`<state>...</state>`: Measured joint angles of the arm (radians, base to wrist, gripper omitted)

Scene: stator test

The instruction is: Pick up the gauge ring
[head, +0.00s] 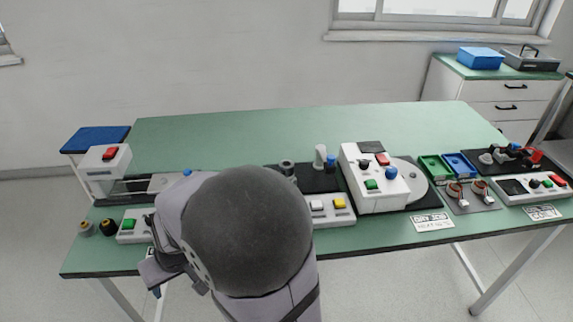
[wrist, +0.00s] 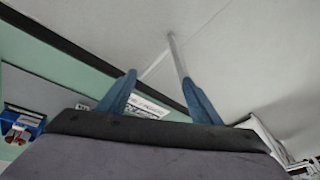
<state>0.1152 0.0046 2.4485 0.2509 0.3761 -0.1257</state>
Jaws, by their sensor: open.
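No part can be named as the gauge ring for certain. A small dark-grey ring-like part (head: 287,167) stands on a black base at mid-table in the head view, partly hidden by my arm. My gripper (wrist: 159,76) shows two blue fingers spread apart with nothing between them. In the head view only a bit of a blue finger (head: 156,292) shows, low by the table's front left edge, apart from the ring-like part. My arm's large dark joint covers the front middle of the table.
The green table (head: 230,130) is clear along its back. A white press with a red button (head: 104,165) is at left. A white test unit (head: 372,180) stands right of centre. Green (head: 435,167) and blue (head: 459,165) trays and two copper-wound parts (head: 455,191) lie further right.

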